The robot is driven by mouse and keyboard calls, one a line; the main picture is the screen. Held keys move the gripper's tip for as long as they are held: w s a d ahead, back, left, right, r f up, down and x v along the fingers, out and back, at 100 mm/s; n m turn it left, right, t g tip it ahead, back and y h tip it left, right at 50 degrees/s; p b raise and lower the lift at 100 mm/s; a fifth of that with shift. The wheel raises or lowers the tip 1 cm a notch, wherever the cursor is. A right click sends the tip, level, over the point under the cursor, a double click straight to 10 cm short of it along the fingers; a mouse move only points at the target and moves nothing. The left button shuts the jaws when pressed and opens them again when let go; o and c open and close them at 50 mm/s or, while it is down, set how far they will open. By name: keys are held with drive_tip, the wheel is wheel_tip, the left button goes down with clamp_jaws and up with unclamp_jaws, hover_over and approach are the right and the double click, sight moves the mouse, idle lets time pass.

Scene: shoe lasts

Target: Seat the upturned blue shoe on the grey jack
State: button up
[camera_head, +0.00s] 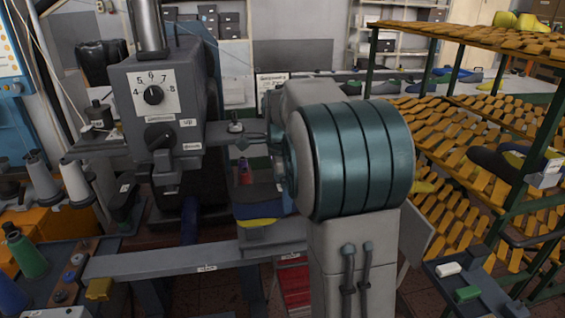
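A dark blue shoe-like thing with a yellow lower edge (258,212) shows behind the bench rail, partly hidden by the large teal-banded joint in front. I cannot tell whether it is the upturned shoe. A narrow blue shape (190,218) stands under the head of the grey machine (165,95), and its form is unclear.
Racks of orange shoe lasts (455,205) fill the right side. A small dark tray (475,285) with white and green blocks stands front right. Thread cones (75,183) and a green bottle (27,255) crowd the left. A grey rail (165,262) crosses the front.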

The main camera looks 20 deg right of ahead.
wheel_tip(320, 180, up, 12)
idle(0.3)
idle(0.3)
